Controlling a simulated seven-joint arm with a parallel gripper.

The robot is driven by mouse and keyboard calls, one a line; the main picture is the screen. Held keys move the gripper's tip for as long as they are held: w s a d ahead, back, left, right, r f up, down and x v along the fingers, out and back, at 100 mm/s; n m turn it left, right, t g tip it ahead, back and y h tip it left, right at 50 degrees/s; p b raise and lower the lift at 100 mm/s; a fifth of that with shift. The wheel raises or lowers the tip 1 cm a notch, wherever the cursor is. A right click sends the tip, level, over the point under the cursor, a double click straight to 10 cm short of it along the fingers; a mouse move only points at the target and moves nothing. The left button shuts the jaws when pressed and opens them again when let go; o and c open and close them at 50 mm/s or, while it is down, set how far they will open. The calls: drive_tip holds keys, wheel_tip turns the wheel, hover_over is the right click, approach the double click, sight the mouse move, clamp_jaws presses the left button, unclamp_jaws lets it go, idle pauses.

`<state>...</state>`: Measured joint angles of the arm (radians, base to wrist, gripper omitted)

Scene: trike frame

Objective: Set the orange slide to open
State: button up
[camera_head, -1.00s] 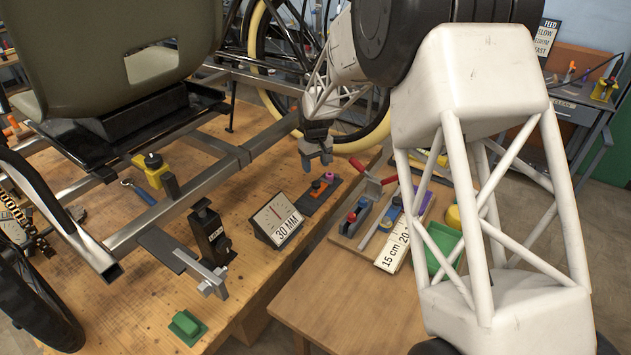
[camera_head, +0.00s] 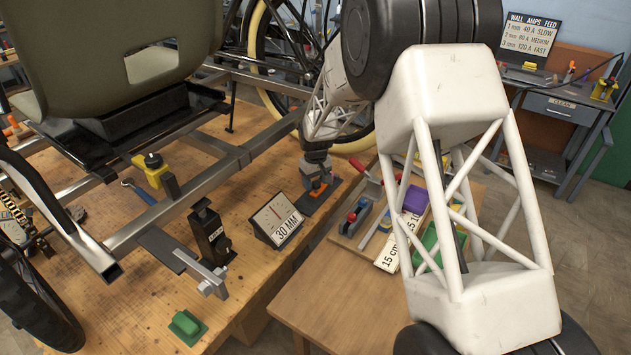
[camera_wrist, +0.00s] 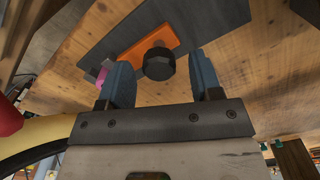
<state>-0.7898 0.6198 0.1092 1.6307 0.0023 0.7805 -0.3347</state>
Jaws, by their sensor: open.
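The orange slide (camera_wrist: 147,48) is a flat orange bar on a dark plate (camera_wrist: 205,22), with a black round knob (camera_wrist: 158,64) standing on it. In the head view a bit of orange (camera_head: 316,186) shows beneath my gripper (camera_head: 317,174), and the rest is mostly hidden. In the wrist view my gripper (camera_wrist: 161,69) is open, with one blue-grey finger on each side of the knob. Gaps show between the knob and both fingers. A pink knob (camera_wrist: 101,77) shows just beyond the left finger.
A dial gauge marked 30 MM (camera_head: 276,220) stands left of the plate. To the right, a board holds a red-handled tool (camera_head: 366,172), a blue part (camera_head: 357,214) and a purple block (camera_head: 415,199). The frame tubes (camera_head: 215,165) lie to the left.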

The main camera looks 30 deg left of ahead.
clamp_jaws()
drive_tip(key=shift+s, duration=1.8)
unclamp_jaws()
wheel_tip(320, 180, up, 8)
drive_tip(key=shift+f, duration=0.15)
